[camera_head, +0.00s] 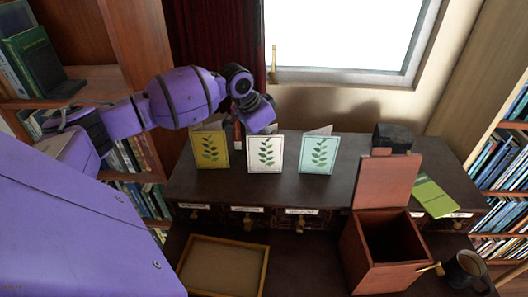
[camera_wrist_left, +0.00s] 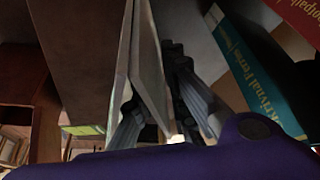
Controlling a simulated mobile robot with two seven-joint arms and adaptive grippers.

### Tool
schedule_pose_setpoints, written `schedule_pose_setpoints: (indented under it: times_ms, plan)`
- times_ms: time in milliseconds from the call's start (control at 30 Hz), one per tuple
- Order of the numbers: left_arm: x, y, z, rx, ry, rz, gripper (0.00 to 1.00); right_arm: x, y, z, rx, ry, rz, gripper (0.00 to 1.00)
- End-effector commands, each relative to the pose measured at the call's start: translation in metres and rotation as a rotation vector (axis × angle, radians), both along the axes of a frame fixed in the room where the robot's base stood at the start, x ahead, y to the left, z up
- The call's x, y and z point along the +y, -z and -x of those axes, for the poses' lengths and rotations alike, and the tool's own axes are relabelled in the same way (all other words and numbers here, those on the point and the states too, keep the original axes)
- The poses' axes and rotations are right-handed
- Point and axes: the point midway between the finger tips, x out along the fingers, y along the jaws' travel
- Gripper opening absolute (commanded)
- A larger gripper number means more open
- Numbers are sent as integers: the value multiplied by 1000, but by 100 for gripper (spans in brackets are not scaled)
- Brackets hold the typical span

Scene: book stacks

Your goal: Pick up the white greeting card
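Three folded cards with leaf prints stand upright on the desk top. The white greeting card (camera_head: 266,153) is in the middle, between a yellow card (camera_head: 211,150) and a pale blue-green card (camera_head: 319,154). My left arm reaches over the desk, with its wrist just behind and above the white card; the fingers are mostly hidden there. In the left wrist view, my left gripper (camera_wrist_left: 162,108) has its fingers apart around a pale panel of a folded card (camera_wrist_left: 149,62) seen edge-on. I cannot tell if either finger touches it. My right gripper is not in view.
An open reddish wooden box (camera_head: 386,248) stands at the desk's right front, near a dark mug (camera_head: 467,269). A shallow framed tray (camera_head: 225,265) lies in front of the drawers. A green booklet (camera_head: 433,197) lies at right. Bookshelves flank the desk.

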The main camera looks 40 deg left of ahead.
Motion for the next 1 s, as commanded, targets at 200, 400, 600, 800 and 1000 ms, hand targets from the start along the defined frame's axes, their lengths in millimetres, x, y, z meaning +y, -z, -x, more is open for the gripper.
schedule_pose_setpoints:
  times_ms: [200, 400, 600, 800, 1000]
  plan:
    - [1, -2, 0, -2, 0, -2, 5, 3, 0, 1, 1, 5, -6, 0]
    - [1, -2, 0, -2, 0, -2, 0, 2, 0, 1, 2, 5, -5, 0]
    - [1, -2, 0, -2, 0, -2, 0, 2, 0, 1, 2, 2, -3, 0]
    - [1, -11, -1, -3, 0, -1, 0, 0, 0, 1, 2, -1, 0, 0]
    - [-2, -38, 0, -4, 2, -2, 0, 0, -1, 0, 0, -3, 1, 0]
